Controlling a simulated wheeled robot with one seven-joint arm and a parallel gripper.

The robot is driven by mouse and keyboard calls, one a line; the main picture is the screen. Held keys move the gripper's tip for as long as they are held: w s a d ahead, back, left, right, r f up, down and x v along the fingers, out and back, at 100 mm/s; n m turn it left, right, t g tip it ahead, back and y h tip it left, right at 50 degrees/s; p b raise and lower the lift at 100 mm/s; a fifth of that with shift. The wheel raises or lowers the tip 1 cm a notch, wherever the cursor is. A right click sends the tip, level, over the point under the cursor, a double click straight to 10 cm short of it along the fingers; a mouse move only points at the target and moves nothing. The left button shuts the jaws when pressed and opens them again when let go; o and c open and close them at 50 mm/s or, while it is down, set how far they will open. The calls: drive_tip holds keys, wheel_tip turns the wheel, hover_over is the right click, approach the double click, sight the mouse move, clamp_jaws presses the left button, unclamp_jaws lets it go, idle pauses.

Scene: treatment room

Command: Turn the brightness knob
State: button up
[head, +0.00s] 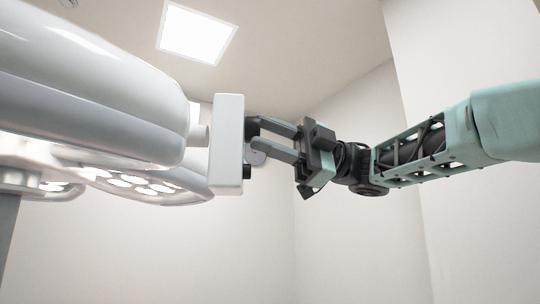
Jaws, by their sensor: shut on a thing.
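A white box-shaped control panel (228,145) stands upright on the end of the large surgical lamp, near the middle of the head view. My gripper (251,130) reaches in from the right, with its two dark fingers at the panel's right face. The fingers are shut on the brightness knob at the upper part of that face; the knob itself is mostly hidden by the fingertips. A second small dark knob (247,172) sticks out lower on the same face, just below the fingers and apart from them.
The big white lamp body (90,85) fills the upper left. A lit lamp head (135,180) hangs below and behind it. A square ceiling light (197,33) is above. Bare pale walls lie behind, with free room below and to the right of the panel.

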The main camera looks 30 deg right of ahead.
drive_tip(key=shift+n, duration=0.4)
drive_tip(key=o, duration=1)
drive_tip(key=shift+d+b, duration=0.1)
drive_tip(key=shift+b, duration=0.2)
drive_tip(key=b+v, duration=0.3)
drive_tip(key=v, duration=0.7)
drive_tip(key=shift+w+b, duration=0.1)
drive_tip(key=shift+b, duration=0.2)
drive_tip(key=shift+d+f+b, duration=0.15)
drive_tip(key=shift+d+b, duration=0.6)
drive_tip(key=shift+b, duration=0.35)
drive_tip(key=shift+d, duration=0.2)
